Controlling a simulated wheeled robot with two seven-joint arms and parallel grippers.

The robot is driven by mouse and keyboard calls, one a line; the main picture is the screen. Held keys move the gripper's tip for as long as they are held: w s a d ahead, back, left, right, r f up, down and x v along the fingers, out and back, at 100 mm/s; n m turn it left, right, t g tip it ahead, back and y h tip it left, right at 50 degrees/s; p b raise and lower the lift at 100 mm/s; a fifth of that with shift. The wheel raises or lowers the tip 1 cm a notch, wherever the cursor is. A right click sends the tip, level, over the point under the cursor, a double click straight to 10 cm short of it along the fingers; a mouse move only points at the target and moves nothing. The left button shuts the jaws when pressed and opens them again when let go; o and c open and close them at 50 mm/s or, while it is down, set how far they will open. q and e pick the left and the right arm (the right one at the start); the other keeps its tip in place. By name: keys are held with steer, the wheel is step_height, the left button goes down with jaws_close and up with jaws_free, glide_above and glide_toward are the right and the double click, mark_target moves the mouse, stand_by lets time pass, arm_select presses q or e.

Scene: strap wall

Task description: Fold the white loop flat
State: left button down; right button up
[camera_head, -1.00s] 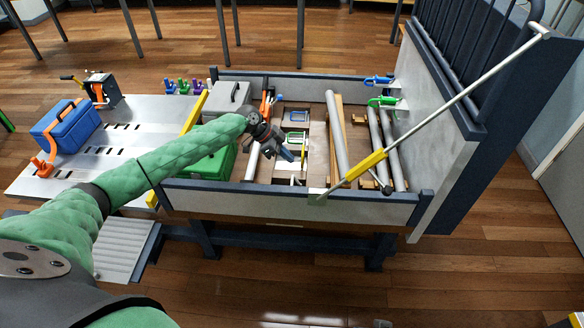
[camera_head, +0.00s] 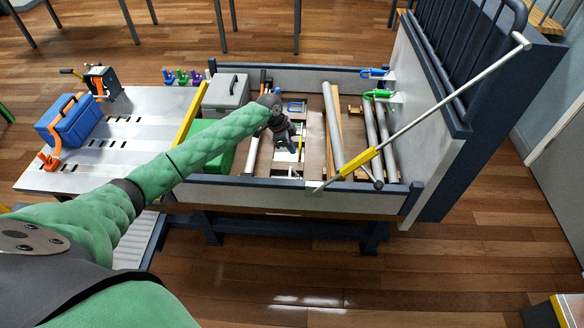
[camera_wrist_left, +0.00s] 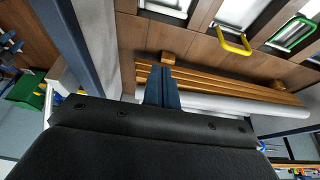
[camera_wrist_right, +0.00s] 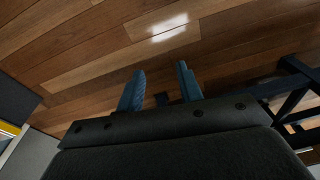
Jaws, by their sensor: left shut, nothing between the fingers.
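I cannot make out the white loop for certain in any view; it may be hidden behind my left gripper. My left gripper (camera_head: 287,147) points down into the walled bed of the bench in the head view. Its fingers are shut and empty in the left wrist view (camera_wrist_left: 162,85), with wooden slats (camera_wrist_left: 220,80) behind them. A yellow loop (camera_wrist_left: 234,43) and a green loop (camera_wrist_left: 291,36) stand over pale recessed plates in the left wrist view. My right gripper (camera_wrist_right: 160,77) is open and empty, above the wooden floor.
The bed's front wall (camera_head: 250,194) and a slanted pole with a yellow sleeve (camera_head: 358,163) stand near my left gripper. Pale tubes (camera_head: 333,125) lie in the bed. A grey case (camera_head: 228,91), a green box (camera_head: 205,138) and a blue toolbox (camera_head: 69,122) stand left.

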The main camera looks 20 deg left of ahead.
mark_target(292, 168)
arm_select(q)
steer(key=shift+f, duration=0.15)
arm_select(e)
steer(key=shift+f, duration=0.1)
